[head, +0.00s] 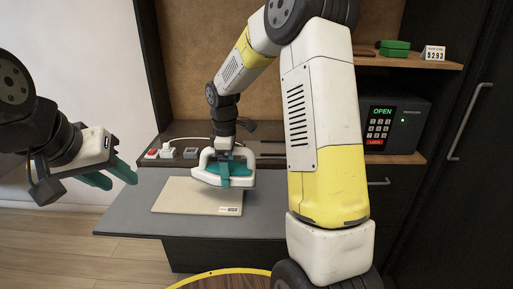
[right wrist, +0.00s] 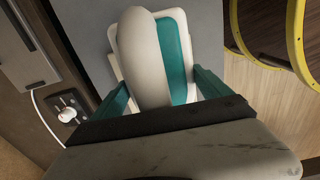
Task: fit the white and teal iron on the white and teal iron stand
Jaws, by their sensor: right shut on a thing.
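The white and teal iron (head: 207,177) is at my right gripper (head: 232,166), over the back right part of a beige board. In the right wrist view, its white handle (right wrist: 146,55) and teal body (right wrist: 176,62) lie between the two teal fingers of my right gripper (right wrist: 162,93), which is shut on it. I cannot make out the iron stand as a separate thing; a pale rim (right wrist: 119,40) shows around the teal part, and I cannot tell whether it belongs to the iron or the stand. My left gripper (head: 119,178) is open and empty, at the left, away from the iron.
The beige board (head: 178,197) lies on a grey tabletop (head: 125,215), which is bare at its left. A socket panel (head: 168,152) is behind. A safe (head: 393,123) and a shelf (head: 410,62) stand at the right. A yellow-rimmed round table (head: 215,276) is in front.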

